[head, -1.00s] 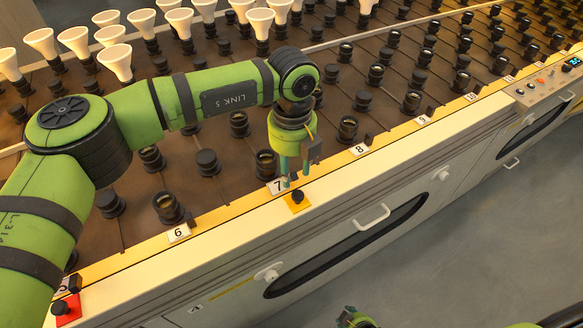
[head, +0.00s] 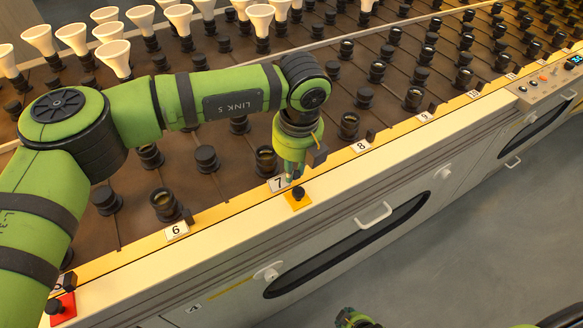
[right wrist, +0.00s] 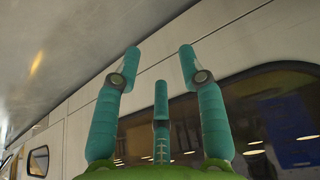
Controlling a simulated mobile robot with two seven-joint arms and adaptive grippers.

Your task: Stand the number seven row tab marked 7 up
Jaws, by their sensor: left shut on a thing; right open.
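The row tab marked 7 (head: 277,184) is a small white plate on the yellow front strip of the rack, between the tabs marked 6 (head: 177,230) and 8 (head: 361,146). My left gripper (head: 291,178) points down at its right side, with the fingers closed together on it. The fingers hide part of the tab, so its exact tilt is hard to tell. My right gripper (head: 354,318) is low at the bottom edge of the head view. In the right wrist view its fingers (right wrist: 160,65) are spread and empty.
A black knob (head: 298,193) on a yellow plate sits just in front of tab 7. A red plate with a black button (head: 61,306) is at lower left. Rows of dark sockets (head: 266,160) stand behind the strip. The grey floor (head: 480,240) is clear.

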